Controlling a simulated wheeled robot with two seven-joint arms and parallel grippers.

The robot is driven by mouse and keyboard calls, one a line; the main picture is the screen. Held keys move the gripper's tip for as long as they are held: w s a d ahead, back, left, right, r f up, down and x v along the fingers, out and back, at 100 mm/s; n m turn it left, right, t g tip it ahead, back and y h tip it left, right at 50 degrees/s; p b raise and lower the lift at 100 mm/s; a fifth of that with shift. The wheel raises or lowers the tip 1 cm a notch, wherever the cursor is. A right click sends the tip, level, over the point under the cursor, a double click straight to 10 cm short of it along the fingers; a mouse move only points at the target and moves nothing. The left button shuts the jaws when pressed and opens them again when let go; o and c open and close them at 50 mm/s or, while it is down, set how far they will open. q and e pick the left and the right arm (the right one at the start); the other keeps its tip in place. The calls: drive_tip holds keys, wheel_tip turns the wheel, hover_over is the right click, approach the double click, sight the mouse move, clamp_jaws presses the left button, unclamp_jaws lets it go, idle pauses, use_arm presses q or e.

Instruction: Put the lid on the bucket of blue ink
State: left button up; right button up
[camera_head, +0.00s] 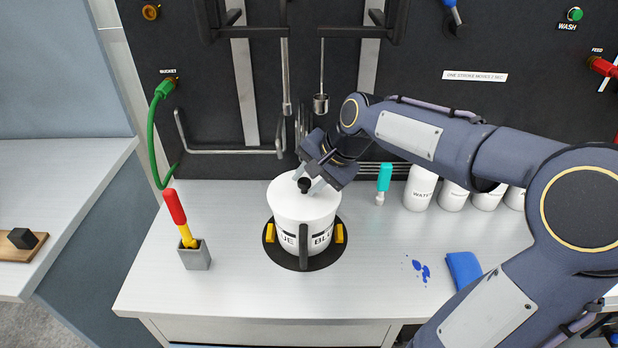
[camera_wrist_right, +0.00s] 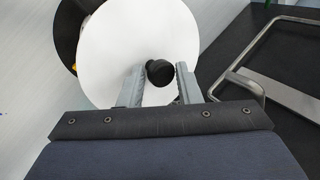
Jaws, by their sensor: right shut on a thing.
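The white bucket (camera_head: 291,236) marked BLUE stands upright on a black round base between yellow blocks, a dark handle at its front. The white lid (camera_head: 303,205) covers the bucket's mouth and looks about level; whether it is fully seated I cannot tell. My right gripper (camera_head: 305,182) is above the lid, its fingers on either side of the black knob (camera_head: 304,186) and shut on it. In the right wrist view the lid (camera_wrist_right: 125,55) fills the middle, with the knob (camera_wrist_right: 160,72) between the fingertips of the gripper (camera_wrist_right: 158,70). My left gripper does not show.
A grey holder (camera_head: 195,257) with a red-handled tool stands left of the bucket. White containers (camera_head: 420,188) and a teal-handled tool (camera_head: 384,178) stand at the back right. A blue cloth (camera_head: 463,268) and blue spots (camera_head: 420,268) lie at right. Metal brackets (camera_head: 230,151) hang behind.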

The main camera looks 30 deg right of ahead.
idle(0.3)
drive_tip(key=o, duration=0.9)
drive_tip(key=shift+f, duration=0.1)
drive_tip(key=shift+o, duration=0.2)
drive_tip(key=shift+s, duration=0.1)
drive_tip(key=v, duration=0.8)
drive_tip(key=shift+a, duration=0.1)
drive_tip(key=s+a+f+n, duration=0.4)
drive_tip(key=s+f+n, duration=0.1)
drive_tip(key=s, duration=0.3)
drive_tip(key=s+a+f+n, duration=0.5)
drive_tip(key=s+f, duration=0.2)
drive_tip(key=s, duration=0.2)
drive_tip(key=shift+s+a+n+y, duration=0.15)
drive_tip(key=shift+a+n+y, duration=0.15)
drive_tip(key=shift+a+y, duration=0.1)
